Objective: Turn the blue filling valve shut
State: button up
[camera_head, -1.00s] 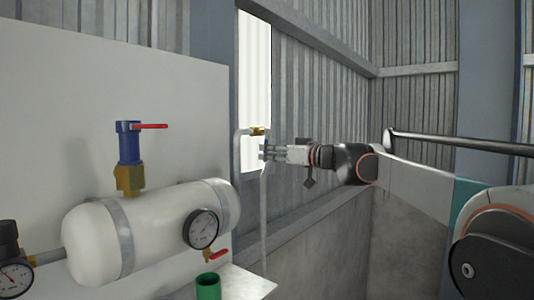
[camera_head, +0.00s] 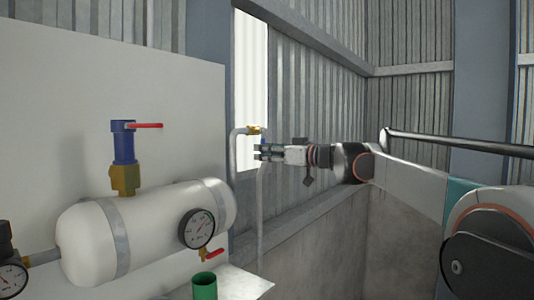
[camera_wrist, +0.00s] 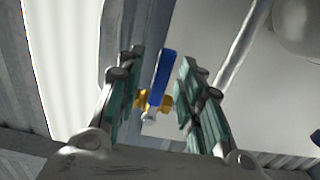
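The filling valve is a small brass valve (camera_head: 254,130) on a thin pale pipe near the bright opening in the head view. Its blue handle (camera_wrist: 162,72) shows clearly in the wrist view, with the brass body (camera_wrist: 166,101) just below it. My gripper (camera_head: 260,152) is at the valve, just below the brass part in the head view. In the wrist view my gripper (camera_wrist: 160,62) is open, with one finger on each side of the blue handle. Gaps show between the handle and both fingers. In the head view the handle is mostly hidden by the fingers.
A white tank (camera_head: 150,232) with gauges stands at the left. A blue and brass valve with a red lever (camera_head: 145,125) rises from it. A green cup (camera_head: 204,287) stands below. A pale pipe (camera_head: 260,220) runs down under my gripper. A ribbed metal wall (camera_head: 310,90) is behind.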

jog(key=shift+s, duration=0.1)
jog(key=v, duration=1.1)
jog(key=shift+s+d, duration=0.25)
jog(key=shift+d, duration=0.1)
jog(key=s+a+f+m+g+h+b, duration=0.1)
jog(key=s+f+h+b, duration=0.1)
jog(key=s+f+b, duration=0.5)
jog(key=s+a+f+m+g+h+b, duration=0.15)
jog(key=s+f, duration=0.25)
jog(key=f, duration=0.7)
jog(key=s+d+f+m+h+b, duration=0.2)
jog(key=s+f+b, duration=0.6)
jog(key=f, duration=0.9)
jog(key=s+d+f+m+g+h+b, duration=0.1)
jog(key=s+d+f+m+h+b, duration=0.2)
jog(key=f, duration=1.4)
jog(key=s+d+f+m+h+b, duration=0.3)
jog(key=s+d+f+h+b, duration=0.2)
jog(key=s+f+b, duration=0.8)
jog(key=s+d+f, duration=0.1)
jog(key=s+f, duration=0.4)
jog(key=shift+s+h, duration=0.35)
jog(key=shift+s, duration=0.05)
jog(key=shift+d, duration=0.1)
